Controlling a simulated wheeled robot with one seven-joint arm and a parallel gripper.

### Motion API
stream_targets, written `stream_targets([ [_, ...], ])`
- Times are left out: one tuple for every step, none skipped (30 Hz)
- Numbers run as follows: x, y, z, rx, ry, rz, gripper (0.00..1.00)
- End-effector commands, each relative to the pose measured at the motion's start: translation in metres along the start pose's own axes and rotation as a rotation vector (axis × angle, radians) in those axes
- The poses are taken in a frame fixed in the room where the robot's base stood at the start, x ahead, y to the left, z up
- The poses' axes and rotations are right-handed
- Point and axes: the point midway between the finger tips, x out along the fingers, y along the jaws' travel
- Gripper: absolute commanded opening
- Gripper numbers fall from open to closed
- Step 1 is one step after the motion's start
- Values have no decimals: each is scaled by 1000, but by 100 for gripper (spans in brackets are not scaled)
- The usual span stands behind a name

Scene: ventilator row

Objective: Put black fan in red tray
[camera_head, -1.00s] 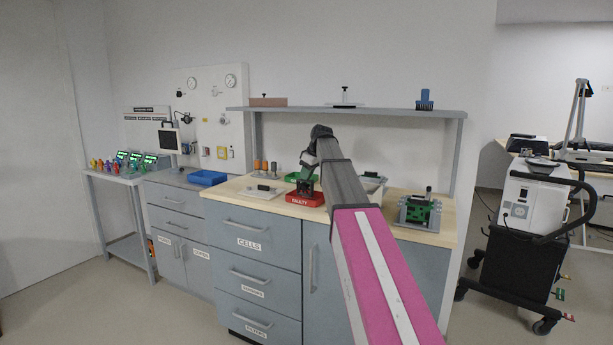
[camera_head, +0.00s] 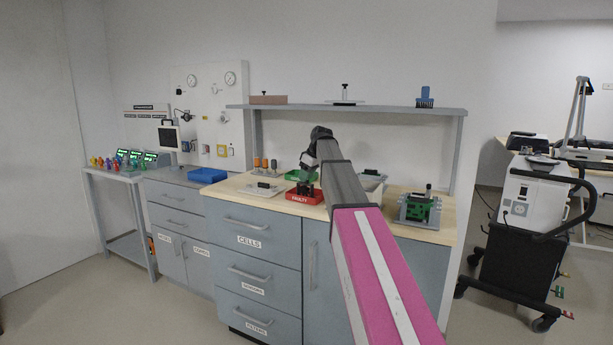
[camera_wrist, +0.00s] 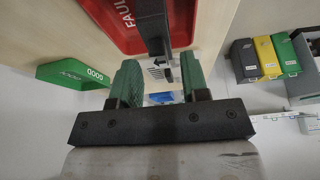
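The black fan (camera_wrist: 154,25) is dark and blocky, with a white arrow label on its near side in the wrist view. In the head view the fan (camera_head: 306,189) shows as a dark shape in the red tray marked FAULTY (camera_head: 301,199). The tray (camera_wrist: 99,12) also shows at the top of the wrist view, around the fan. My gripper (camera_wrist: 160,65) has its two green fingers apart, with the fan just beyond the fingertips and visible gaps beside its label. In the head view my gripper (camera_head: 308,174) is above the fan. The fan's underside is hidden.
A green tray marked GOOD (camera_wrist: 72,76) lies beside the red one. A pale plate with a black handle (camera_head: 262,188) is to the left, and a green device (camera_head: 420,208) to the right. A shelf (camera_head: 350,108) runs above the counter.

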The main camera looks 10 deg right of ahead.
Motion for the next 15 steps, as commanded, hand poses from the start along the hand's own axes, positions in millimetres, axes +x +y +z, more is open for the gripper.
stream_targets([
  [0,0,0,0,0,0,42],
  [0,0,0,0,0,0,42],
  [0,0,0,0,0,0,42],
  [0,0,0,0,0,0,42],
  [0,0,0,0,0,0,42],
  [0,0,0,0,0,0,42],
  [-1,0,0,0,0,0,42],
  [-2,0,-1,0,0,0,42],
  [-4,0,-2,0,0,0,42],
  [-6,0,-3,0,0,0,42],
  [-10,0,-4,0,0,0,42],
  [-15,0,-6,0,0,0,42],
  [-20,0,-5,1,0,1,42],
  [-25,1,-5,1,1,2,42],
  [-33,1,-5,1,1,2,42],
])
